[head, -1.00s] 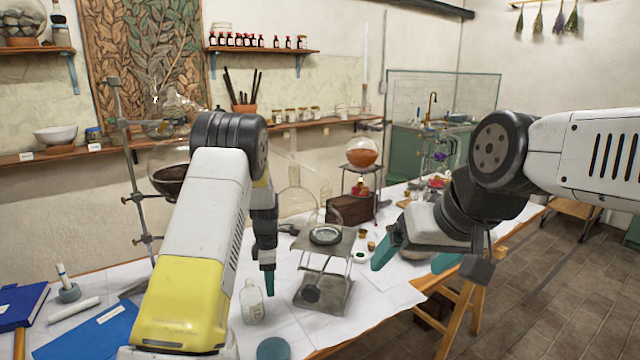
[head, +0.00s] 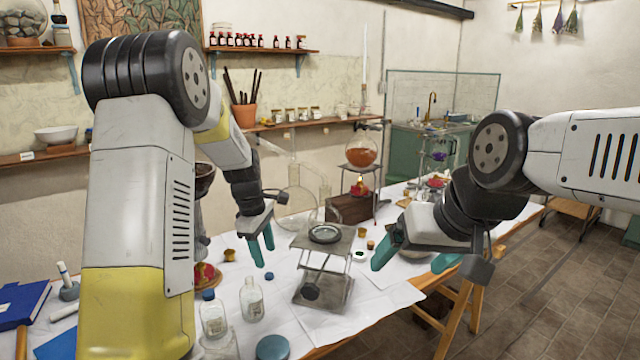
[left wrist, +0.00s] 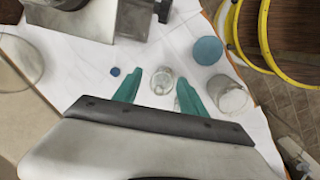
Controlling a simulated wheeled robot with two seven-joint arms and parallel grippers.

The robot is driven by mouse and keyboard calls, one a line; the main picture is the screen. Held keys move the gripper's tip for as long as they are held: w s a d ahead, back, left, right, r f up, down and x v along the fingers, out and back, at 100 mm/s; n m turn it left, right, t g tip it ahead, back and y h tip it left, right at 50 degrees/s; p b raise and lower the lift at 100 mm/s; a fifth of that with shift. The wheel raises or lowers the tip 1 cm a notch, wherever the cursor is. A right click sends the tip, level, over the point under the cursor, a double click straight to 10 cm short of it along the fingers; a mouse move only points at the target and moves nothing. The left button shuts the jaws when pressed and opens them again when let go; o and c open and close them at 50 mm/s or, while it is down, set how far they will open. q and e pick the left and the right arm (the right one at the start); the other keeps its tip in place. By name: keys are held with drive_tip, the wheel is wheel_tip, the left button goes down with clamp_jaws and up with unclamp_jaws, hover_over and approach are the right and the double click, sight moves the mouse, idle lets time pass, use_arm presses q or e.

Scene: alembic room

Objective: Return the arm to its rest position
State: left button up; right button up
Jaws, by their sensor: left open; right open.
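My left gripper (head: 262,248) has teal fingers spread apart, with nothing between them. It hangs above the white-covered table, left of the metal lab stand. In the left wrist view the left gripper (left wrist: 158,92) is open over the table, and a small glass bottle (left wrist: 162,82) shows beyond and between its fingers. My right gripper (head: 412,258) is open and empty at the right part of the table, its teal fingers apart and pointing down-left.
A metal lab stand (head: 322,270) stands right of the left gripper. Glass bottles (head: 252,300) and a blue disc (head: 273,348) are near the front edge. A flask of orange liquid (head: 361,152) sits above a flame behind. A blue book (head: 22,303) lies at far left.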

use_arm(q)
drive_tip(key=s+r+m+t+h, duration=0.1)
drive_tip(key=s+r+m+t, duration=0.1)
drive_tip(key=s+r+m, duration=0.9)
drive_tip(key=s+r+m+t, duration=0.1)
drive_tip(key=s+r+m, duration=0.1)
drive_tip(key=s, duration=0.6)
drive_tip(key=s+r+m+t, duration=0.1)
drive_tip(key=s+r+m, duration=0.1)
drive_tip(key=s, duration=0.6)
drive_tip(key=shift+s+d+r+t, duration=0.2)
drive_tip(key=shift+s+r+t, duration=0.1)
drive_tip(key=shift+r, duration=0.3)
